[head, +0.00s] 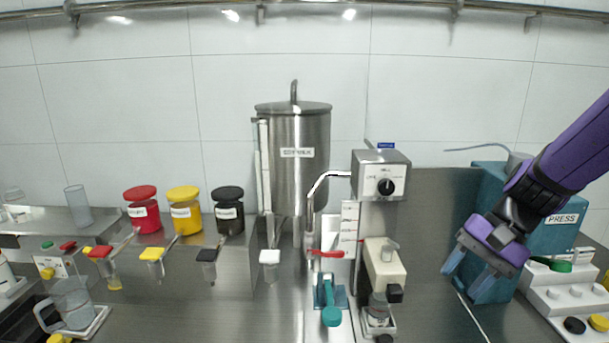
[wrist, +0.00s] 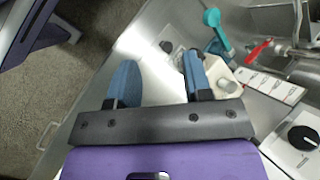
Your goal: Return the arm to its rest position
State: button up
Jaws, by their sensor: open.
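My gripper (head: 468,268) is at the right of the head view, at the end of my purple arm. It hangs in front of the teal press (head: 555,238) and points down and to the left. In the wrist view my gripper (wrist: 158,82) shows two blue fingers spread apart with nothing between them. Below the fingers lie the steel bench and its front edge, with the floor at the left.
The colloid mill's steel tank (head: 300,160) stands at the middle, with a grey control box (head: 382,178) and a cream unit (head: 383,265) right of it. Red (head: 142,208), yellow (head: 184,210) and black (head: 228,210) canisters stand at the left. A button panel (head: 570,300) is at the right.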

jog(key=s+d+r+n+t+h, duration=0.3)
jog(key=s+r+n+t+h, duration=0.3)
jog(key=s+r, duration=0.5)
notch_tip(320, 180, up, 2)
jog(key=shift+s+d+r+n+t, duration=0.25)
jog(key=shift+s+d+n+t, duration=0.05)
jog(key=shift+s+d, duration=0.1)
jog(key=shift+o, duration=0.4)
dwell(2.3)
